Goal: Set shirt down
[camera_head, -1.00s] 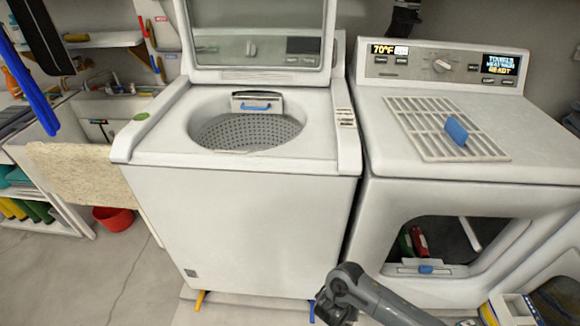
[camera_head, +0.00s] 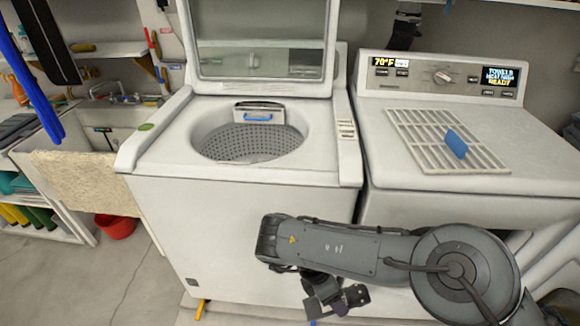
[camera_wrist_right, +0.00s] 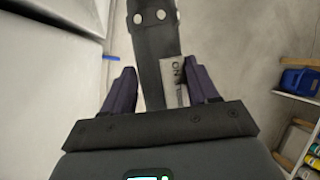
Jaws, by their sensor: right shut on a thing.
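No shirt can be made out in the head view or in the right wrist view. My right gripper (camera_head: 345,298) hangs low in front of the white washer (camera_head: 235,225), with its arm reaching in from the right. In the right wrist view its two purplish fingers (camera_wrist_right: 160,85) stand apart with a dark strip with pale round studs (camera_wrist_right: 155,50) and a light label between or behind them. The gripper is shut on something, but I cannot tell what. My left gripper is not in view.
The washer lid is up and its drum (camera_head: 250,140) looks empty. The dryer (camera_head: 470,180) stands to the right, its front mostly hidden by my arm, with a grey rack (camera_head: 430,135) on top. A sink (camera_head: 100,115) and a red bucket (camera_head: 115,226) are left.

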